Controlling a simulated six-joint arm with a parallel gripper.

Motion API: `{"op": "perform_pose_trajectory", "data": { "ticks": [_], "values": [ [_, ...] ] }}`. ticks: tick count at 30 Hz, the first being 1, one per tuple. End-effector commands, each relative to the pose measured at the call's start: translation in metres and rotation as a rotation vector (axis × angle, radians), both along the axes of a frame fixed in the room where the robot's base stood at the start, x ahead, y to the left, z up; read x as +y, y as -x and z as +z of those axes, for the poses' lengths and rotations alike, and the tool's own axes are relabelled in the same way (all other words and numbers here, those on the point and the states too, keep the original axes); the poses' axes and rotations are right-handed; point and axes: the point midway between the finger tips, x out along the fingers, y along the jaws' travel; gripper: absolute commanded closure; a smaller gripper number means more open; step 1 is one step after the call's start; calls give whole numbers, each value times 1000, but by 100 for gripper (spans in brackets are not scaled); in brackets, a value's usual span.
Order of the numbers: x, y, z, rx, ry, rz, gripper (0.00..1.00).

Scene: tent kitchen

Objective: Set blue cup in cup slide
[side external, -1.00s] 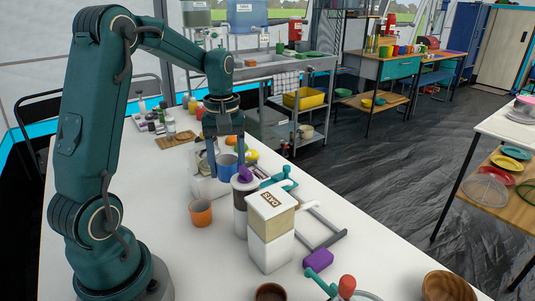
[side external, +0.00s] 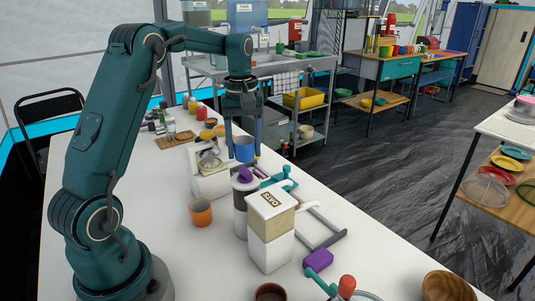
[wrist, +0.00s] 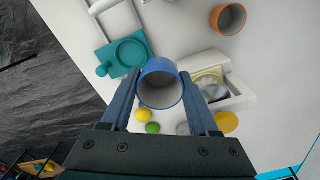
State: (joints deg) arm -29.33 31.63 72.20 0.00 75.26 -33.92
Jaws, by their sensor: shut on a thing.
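The blue cup (side external: 244,149) is between the fingers of my gripper (side external: 243,153), which is shut on it. The cup hangs upright above the far part of the white table. In the wrist view, the cup (wrist: 161,84) shows its open mouth and pale inside, with a finger on each side. A teal piece with a round recess (wrist: 128,53), which looks like the cup slide, lies left of the cup beside a pale rail frame.
A white device with a grey bowl (side external: 209,160) stands left of the cup. Yellow and green round items (wrist: 148,121) lie near the cup.

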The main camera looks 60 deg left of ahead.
Motion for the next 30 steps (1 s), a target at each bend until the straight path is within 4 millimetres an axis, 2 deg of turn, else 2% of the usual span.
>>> {"op": "perform_pose_trajectory", "data": {
  "ticks": [1, 6, 12, 22, 30],
  "values": [
    [0, -10, -1, -1, 0, -3, 70],
    [-2, -35, -6, -3, -1, -14, 70],
    [-9, -55, -19, -3, 0, -39, 70],
    [-15, -58, -41, 18, 9, -57, 70],
    [-15, -57, -69, 18, 9, -57, 70]
  ]
}}
